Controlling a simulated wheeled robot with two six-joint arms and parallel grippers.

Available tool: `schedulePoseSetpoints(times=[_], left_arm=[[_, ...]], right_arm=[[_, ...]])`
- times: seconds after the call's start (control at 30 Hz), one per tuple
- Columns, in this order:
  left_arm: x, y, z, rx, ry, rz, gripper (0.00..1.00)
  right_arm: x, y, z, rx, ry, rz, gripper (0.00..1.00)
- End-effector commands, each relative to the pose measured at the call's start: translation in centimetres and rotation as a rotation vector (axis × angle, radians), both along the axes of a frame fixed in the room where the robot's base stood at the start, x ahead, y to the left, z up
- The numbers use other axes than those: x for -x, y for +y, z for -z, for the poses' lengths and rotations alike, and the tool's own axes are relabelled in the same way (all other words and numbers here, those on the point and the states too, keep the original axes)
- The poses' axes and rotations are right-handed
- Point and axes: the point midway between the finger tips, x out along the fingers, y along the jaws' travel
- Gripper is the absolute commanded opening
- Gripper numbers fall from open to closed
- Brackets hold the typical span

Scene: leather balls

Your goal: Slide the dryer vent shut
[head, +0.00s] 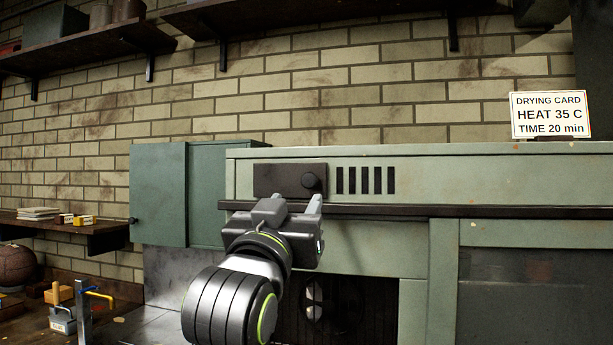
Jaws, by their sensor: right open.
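The dryer (520,180) is a grey-green cabinet against the brick wall. Its vent has several dark upright slots (365,180) in the upper front panel. A dark slide plate (275,180) with a round black knob (311,181) sits just left of the slots, and the slots show uncovered. My right gripper (295,203) is open, its fingers pointing at the panel just below the knob. I cannot tell whether a finger touches the knob. The gripper hides part of the dark ledge under the plate. My left gripper is not in view.
A dark ledge (480,211) runs along the dryer front below the vent. A drying card (550,115) stands on top at the right. A green cabinet door (158,195) is at the left. A wooden shelf (100,235), a ball (16,265) and tools are at far left.

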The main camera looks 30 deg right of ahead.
Motion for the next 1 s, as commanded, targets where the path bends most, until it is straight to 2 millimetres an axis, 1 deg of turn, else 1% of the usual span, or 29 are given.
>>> schedulePoseSetpoints(times=[0.03, 0.1, 0.3, 0.5, 0.7, 0.97, 1.0], left_arm=[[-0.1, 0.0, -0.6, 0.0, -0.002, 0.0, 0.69], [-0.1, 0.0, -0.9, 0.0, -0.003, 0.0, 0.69], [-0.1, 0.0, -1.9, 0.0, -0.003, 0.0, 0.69], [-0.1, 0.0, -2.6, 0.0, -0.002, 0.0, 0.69], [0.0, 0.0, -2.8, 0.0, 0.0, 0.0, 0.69], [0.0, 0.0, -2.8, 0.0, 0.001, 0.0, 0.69], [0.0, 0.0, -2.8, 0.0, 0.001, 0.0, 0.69]], right_arm=[[-0.4, -0.6, -0.6, 0.004, 0.001, 0.005, 0.46], [-1.0, -1.3, -0.9, 0.004, 0.003, 0.005, 0.46], [-2.7, -3.3, -2.0, 0.002, 0.001, 0.004, 0.46], [-4.1, -4.9, -2.8, 0.001, 0.002, 0.003, 0.46], [-4.7, -5.5, -3.0, 0.0, 0.002, -0.001, 0.46], [-4.8, -5.6, -3.0, -0.001, 0.001, -0.001, 0.46], [-4.8, -5.6, -3.0, -0.001, 0.001, -0.001, 0.44]])
